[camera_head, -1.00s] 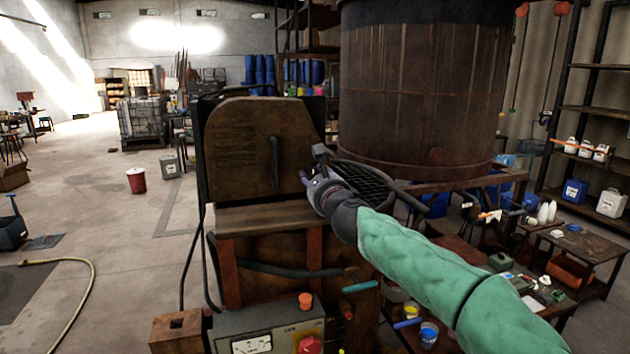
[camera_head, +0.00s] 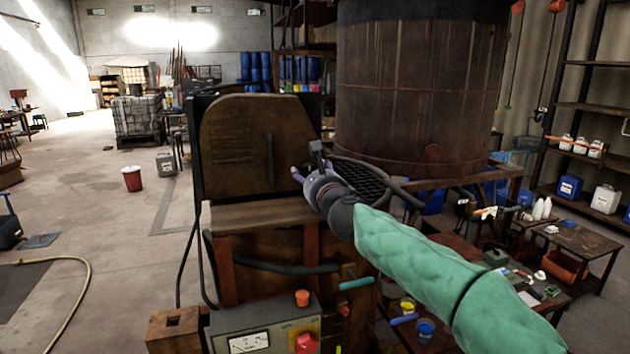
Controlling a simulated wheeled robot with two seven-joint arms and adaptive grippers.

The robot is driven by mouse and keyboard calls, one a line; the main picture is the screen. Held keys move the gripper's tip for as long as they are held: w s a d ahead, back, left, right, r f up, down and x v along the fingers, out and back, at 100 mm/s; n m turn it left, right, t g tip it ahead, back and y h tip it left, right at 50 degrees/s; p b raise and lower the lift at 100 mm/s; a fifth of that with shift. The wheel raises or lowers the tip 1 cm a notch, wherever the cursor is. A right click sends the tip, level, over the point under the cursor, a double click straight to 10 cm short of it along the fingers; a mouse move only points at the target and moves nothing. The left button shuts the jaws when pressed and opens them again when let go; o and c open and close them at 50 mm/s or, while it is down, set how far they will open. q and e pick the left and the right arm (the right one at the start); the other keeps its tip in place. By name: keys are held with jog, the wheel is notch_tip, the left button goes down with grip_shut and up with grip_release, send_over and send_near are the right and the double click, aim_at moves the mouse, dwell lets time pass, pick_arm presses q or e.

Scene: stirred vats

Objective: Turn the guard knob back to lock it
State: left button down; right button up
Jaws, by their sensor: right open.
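A brown guard panel (camera_head: 232,150) with a dark vertical handle (camera_head: 271,160) stands upright on the machine. My right gripper (camera_head: 307,163) is at the panel's right edge, in front of a round black mesh (camera_head: 364,178). Its jaws are open, and I see nothing held between them. I cannot make out the guard knob; the gripper and the green-sleeved arm cover part of this area. I cannot tell whether the gripper touches the panel. My left gripper is out of view.
A large rusty vat (camera_head: 420,85) stands behind my right arm. Below the panel is a control box (camera_head: 225,330) with a gauge, an orange button (camera_head: 302,298) and a red knob (camera_head: 307,343). A cluttered table (camera_head: 575,238) is at the right. Open floor lies left.

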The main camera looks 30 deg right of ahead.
jog(key=v, duration=1.1)
jog(key=shift+s, duration=0.4)
jog(key=shift+f, duration=0.1)
